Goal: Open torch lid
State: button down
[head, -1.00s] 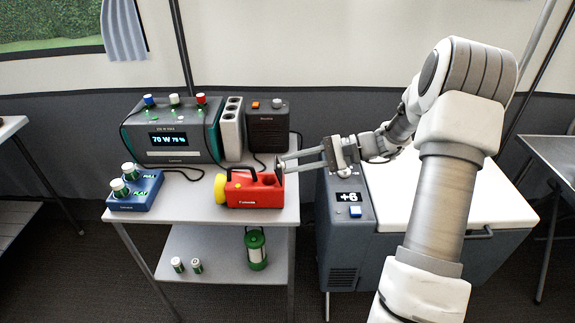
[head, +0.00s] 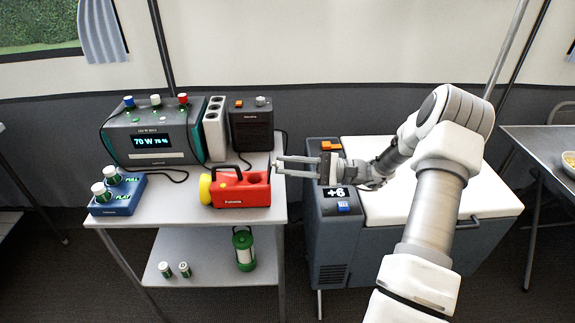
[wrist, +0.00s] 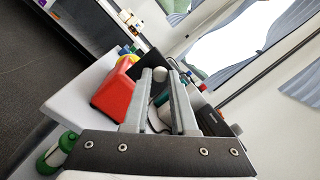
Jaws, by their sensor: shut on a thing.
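The red torch (head: 240,190) with a yellow head lies on its side on the white table. Its head points left and its lid end faces right, toward my gripper. My gripper (head: 277,166) reaches in from the right, its fingertips at that end, shut on the torch lid (head: 270,171), of which only a thin edge shows. In the wrist view the red torch (wrist: 115,92) is left of the fingers (wrist: 163,85), which have a gap between them. The fingers partly hide the lid, and I cannot tell how far it stands open.
Behind the torch stand a power station (head: 152,138), a grey socket strip (head: 215,128) and a dark box (head: 250,125). A blue battery charger (head: 117,194) is at the left. A green lantern (head: 244,248) stands on the lower shelf. A cool box (head: 425,190) is under my arm.

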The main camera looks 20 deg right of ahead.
jog(key=shift+a, duration=0.1)
jog(key=c, duration=0.7)
grip_release()
jog(key=shift+c, duration=0.2)
jog(key=p+v, duration=0.2)
jog(key=v, duration=1.5)
jog(key=shift+d, duration=0.25)
